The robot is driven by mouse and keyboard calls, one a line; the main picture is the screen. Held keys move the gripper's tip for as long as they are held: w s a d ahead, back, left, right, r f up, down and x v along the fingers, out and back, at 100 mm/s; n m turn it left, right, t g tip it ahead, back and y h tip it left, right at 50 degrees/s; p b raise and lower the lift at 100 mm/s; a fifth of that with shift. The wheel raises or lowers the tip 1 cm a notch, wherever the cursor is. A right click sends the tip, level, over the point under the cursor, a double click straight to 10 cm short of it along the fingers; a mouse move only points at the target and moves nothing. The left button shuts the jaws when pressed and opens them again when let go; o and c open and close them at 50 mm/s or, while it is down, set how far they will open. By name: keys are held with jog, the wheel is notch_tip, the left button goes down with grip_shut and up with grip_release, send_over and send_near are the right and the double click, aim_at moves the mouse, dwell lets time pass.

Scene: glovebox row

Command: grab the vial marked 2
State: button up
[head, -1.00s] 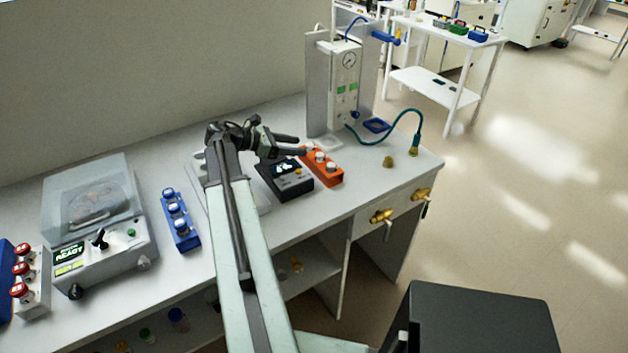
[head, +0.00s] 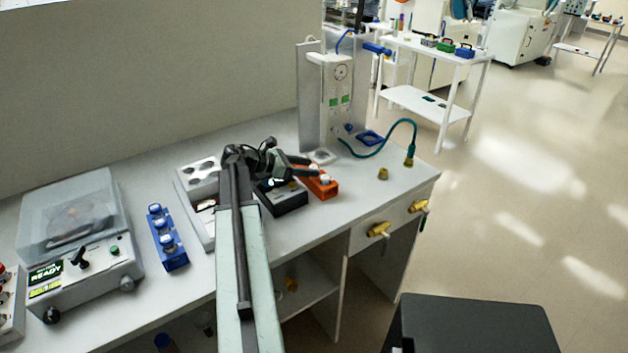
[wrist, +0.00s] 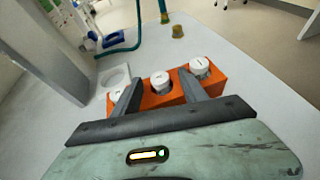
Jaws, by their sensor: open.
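An orange rack (wrist: 210,87) holds three white-capped vials in a row: a left vial (wrist: 117,95), a middle vial (wrist: 160,84) and a right vial (wrist: 199,67). The caps carry small dark marks that I cannot read for certain, so I cannot tell which is the 2. My gripper (wrist: 160,77) is open, its fingers on either side of the middle cap in the wrist view, with nothing held. In the head view my gripper (head: 312,168) reaches over the orange rack (head: 330,191) and partly hides its vials.
A black device (head: 285,202) stands left of the orange rack. A gauge stand (head: 335,95) and green hose (head: 402,124) are behind and right.

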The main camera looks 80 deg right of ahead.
grip_shut()
notch_tip(320, 180, up, 10)
jog(key=p, duration=1)
